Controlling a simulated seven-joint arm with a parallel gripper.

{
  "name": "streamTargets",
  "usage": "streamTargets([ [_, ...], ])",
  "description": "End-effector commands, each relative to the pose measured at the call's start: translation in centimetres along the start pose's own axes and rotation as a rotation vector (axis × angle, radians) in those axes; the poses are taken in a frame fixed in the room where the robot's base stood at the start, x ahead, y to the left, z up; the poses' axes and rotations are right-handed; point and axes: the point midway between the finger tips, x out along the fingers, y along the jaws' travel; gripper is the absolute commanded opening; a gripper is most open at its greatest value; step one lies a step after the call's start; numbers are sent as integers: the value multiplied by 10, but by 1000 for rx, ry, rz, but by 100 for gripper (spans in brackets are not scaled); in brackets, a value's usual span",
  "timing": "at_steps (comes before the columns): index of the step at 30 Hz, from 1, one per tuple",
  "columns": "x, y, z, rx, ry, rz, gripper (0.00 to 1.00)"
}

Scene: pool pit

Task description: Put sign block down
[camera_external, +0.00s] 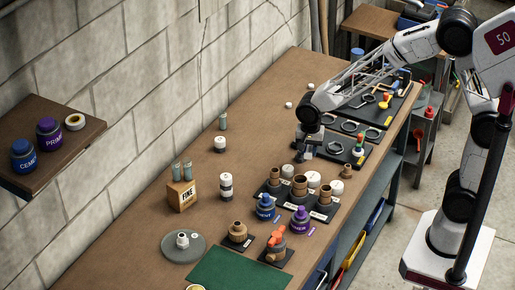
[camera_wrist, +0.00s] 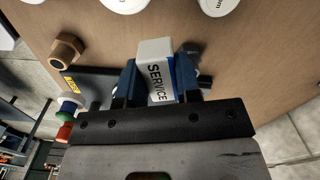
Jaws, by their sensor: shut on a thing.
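A sign block (camera_wrist: 155,72), white with a blue side and the word SERVICE, is held between the two blue fingers of my gripper (camera_wrist: 157,84) in the wrist view. In the external view my gripper (camera_external: 307,142) is low over the workbench (camera_external: 235,140), left of a black tool tray. The block cannot be made out clearly there, and whether it touches the bench cannot be told. A second block (camera_external: 183,196), wooden and marked FINE, stands on the bench at left with two grey cylinders on top.
White caps (camera_external: 313,179) and brown fittings (camera_external: 300,184) on black mats stand just in front of my gripper. A brown fitting (camera_wrist: 67,49) is close left in the wrist view. The tool tray (camera_external: 335,147) lies to the right. Bare bench lies to the left.

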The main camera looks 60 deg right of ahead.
Motion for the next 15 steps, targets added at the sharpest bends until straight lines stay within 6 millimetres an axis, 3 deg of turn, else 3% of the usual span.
streamTargets([
  [9,-26,46,-21,-74,0,-1,8],
  [15,-31,56,-25,-92,0,1,8],
])
